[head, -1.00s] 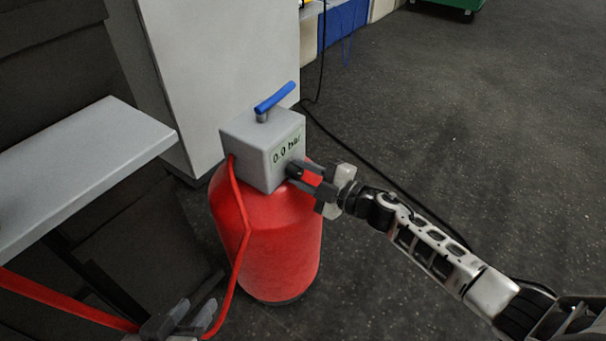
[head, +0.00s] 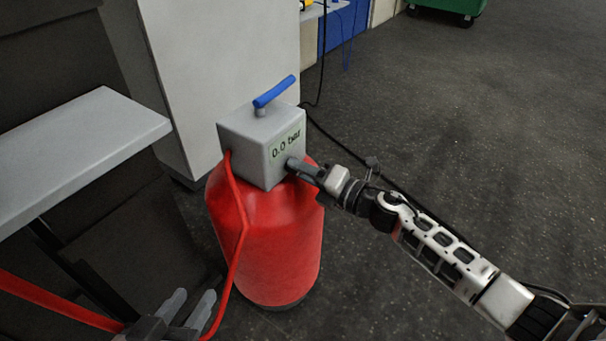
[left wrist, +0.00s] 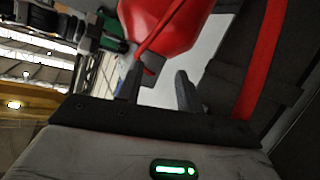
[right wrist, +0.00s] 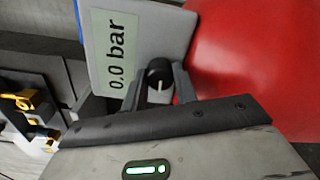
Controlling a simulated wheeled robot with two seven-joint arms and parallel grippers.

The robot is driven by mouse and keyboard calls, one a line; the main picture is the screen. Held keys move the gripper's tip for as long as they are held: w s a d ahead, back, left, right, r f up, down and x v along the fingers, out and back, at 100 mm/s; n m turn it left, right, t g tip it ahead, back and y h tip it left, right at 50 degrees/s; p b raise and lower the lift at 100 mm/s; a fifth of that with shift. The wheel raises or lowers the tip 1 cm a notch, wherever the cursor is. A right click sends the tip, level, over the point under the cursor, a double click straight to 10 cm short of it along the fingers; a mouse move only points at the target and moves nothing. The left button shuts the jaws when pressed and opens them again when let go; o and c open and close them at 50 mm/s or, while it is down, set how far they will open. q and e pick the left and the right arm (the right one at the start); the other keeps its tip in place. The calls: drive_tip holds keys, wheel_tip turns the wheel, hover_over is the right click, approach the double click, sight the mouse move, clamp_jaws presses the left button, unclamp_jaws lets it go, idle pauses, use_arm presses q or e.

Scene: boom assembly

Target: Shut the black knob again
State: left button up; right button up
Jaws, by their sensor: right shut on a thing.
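The black knob (right wrist: 158,73) sits on the grey box's front face, right beside its "0.0 bar" display (right wrist: 115,55) in the right wrist view. A pale mark shows on the knob. My right gripper (right wrist: 161,84) is shut on the knob, a finger on either side. In the head view the right gripper (head: 300,168) reaches the box (head: 262,145) from the right and hides most of the knob. My left gripper (head: 193,305) is open and empty at the bottom left; its two fingers also show apart in the left wrist view (left wrist: 158,90).
The box sits on a red tank (head: 268,235) and carries a blue handle (head: 275,91). A red hose (head: 240,215) runs down from the box close to my left gripper. A grey table (head: 80,155) stands left, a pale cabinet (head: 225,70) behind. Floor at right is open.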

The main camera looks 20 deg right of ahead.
drive_tip(key=n, duration=0.1)
drive_tip(key=n+b, duration=0.1)
drive_tip(key=shift+f+n, duration=0.25)
drive_tip(key=shift+n, duration=0.15)
drive_tip(key=shift+n+b, duration=0.6)
drive_tip(key=shift+n, duration=0.2)
drive_tip(key=shift+r+n+b, duration=0.1)
drive_tip(key=shift+n+b, duration=0.55)
drive_tip(key=shift+n, duration=0.75)
use_arm(q)
drive_tip(key=shift+w+d+r+n+t+h, duration=0.15)
drive_tip(key=shift+d+r+n+t+h, duration=0.4)
drive_tip(key=shift+r+t+h, duration=0.25)
drive_tip(key=shift+r, duration=0.25)
use_arm(e)
drive_tip(key=shift+n, duration=0.3)
drive_tip(key=o, duration=1)
drive_tip(key=shift+c, duration=0.2)
use_arm(q)
drive_tip(key=shift+f, duration=0.15)
use_arm(e)
drive_tip(key=shift+s+r, duration=0.1)
